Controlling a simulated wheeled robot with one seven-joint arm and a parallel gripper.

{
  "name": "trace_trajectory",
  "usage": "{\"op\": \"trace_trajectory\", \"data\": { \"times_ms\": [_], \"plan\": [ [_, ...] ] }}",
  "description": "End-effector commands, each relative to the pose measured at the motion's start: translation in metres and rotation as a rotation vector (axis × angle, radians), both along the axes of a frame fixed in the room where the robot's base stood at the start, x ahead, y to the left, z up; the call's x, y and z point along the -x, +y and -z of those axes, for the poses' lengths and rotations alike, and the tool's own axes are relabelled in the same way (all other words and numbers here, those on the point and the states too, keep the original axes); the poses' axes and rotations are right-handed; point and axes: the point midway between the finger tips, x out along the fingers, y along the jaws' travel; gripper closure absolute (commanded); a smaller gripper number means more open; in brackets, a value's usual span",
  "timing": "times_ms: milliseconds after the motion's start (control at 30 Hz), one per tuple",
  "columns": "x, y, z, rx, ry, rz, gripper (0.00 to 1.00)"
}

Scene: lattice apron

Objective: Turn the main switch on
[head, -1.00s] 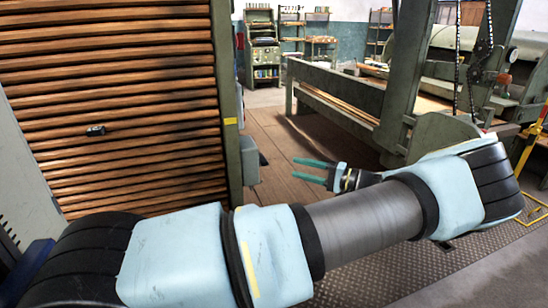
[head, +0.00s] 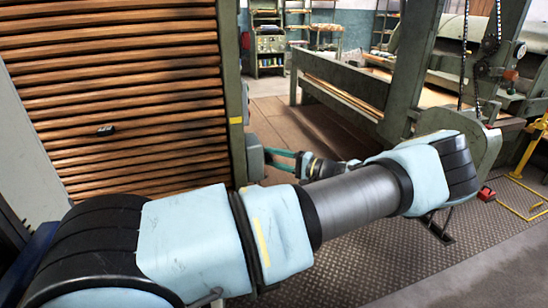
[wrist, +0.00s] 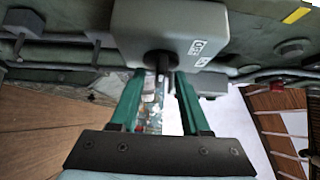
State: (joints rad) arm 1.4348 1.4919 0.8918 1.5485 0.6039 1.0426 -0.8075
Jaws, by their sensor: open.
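The main switch looks to be the grey box (wrist: 170,28) with small white labels, fixed to a green post. A dark round hub (wrist: 160,62) with a thin lever (wrist: 163,88) sticks out of its lower face in the wrist view. In the head view the box (head: 254,158) sits on the side of the post, its lever hidden. My gripper (wrist: 160,78) is open, its teal fingers on either side of the lever, with gaps visible. In the head view my gripper (head: 272,159) reaches the box from the right.
A rack of brown slats (head: 120,110) stands left of the post (head: 234,100). Bolts and a pipe run along the post near the box in the wrist view. A large green machine (head: 400,90) stands to the right, with a small red object (head: 487,193) on the floor.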

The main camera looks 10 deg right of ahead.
Motion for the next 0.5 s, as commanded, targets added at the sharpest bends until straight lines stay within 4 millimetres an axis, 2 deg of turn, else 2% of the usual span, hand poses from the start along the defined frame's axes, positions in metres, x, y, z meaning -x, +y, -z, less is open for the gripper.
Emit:
{"op": "trace_trajectory", "data": {
  "times_ms": [67, 500],
  "plan": [
    [0.0001, 0.0000, 0.0001, 0.000, 0.000, 0.000, 0.54],
    [0.0003, -0.0004, 0.0001, 0.000, 0.000, 0.000, 1.00]
  ]
}}
